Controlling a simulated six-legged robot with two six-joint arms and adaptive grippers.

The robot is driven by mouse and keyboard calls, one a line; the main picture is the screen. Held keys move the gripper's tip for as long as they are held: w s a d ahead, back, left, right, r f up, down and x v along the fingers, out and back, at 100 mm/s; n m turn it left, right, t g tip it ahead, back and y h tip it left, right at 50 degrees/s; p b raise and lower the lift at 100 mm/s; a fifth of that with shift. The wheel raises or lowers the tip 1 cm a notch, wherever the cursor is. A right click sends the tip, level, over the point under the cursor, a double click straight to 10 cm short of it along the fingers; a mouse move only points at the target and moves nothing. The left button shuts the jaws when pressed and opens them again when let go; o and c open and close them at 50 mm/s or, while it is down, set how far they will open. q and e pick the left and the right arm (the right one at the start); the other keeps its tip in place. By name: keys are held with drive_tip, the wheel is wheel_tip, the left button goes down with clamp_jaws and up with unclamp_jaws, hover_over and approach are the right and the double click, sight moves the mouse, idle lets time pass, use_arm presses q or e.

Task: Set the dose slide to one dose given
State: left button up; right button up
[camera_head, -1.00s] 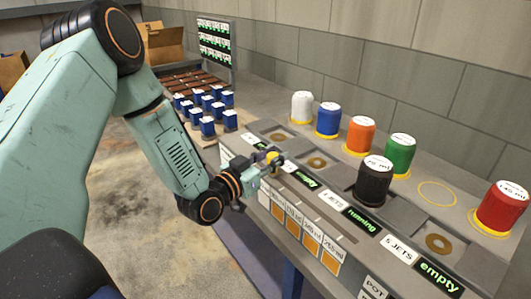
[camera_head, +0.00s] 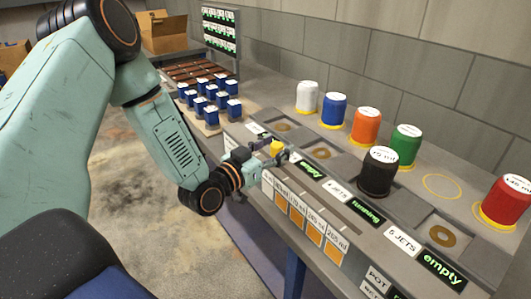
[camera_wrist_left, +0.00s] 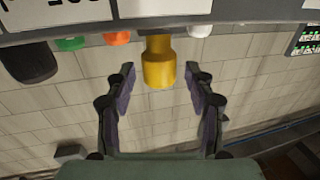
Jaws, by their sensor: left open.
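The dose slide's yellow knob (camera_head: 277,147) stands at the left end of a long slot along the front of the grey console. Below the slot is a row of ml labels (camera_head: 298,205) with orange squares. My left gripper (camera_head: 271,153) is at the knob, with its arm coming in from the left. In the left wrist view the yellow knob (camera_wrist_left: 158,62) lies between the two open fingers, with a gap on each side. The slot's left end is partly hidden by the gripper. My right gripper is not in view.
A black pot (camera_head: 377,172) stands on the console beside the "running" sign (camera_head: 367,211). White, blue, orange, green and red pots (camera_head: 505,201) line the back. Blue-sided boxes (camera_head: 212,98) stand at the far left. The slot right of the knob is clear.

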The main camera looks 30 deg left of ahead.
sight(272, 148)
use_arm(q)
drive_tip(key=s+a, duration=0.1)
drive_tip(key=s, duration=0.5)
drive_tip(key=shift+s, duration=0.3)
idle(0.4)
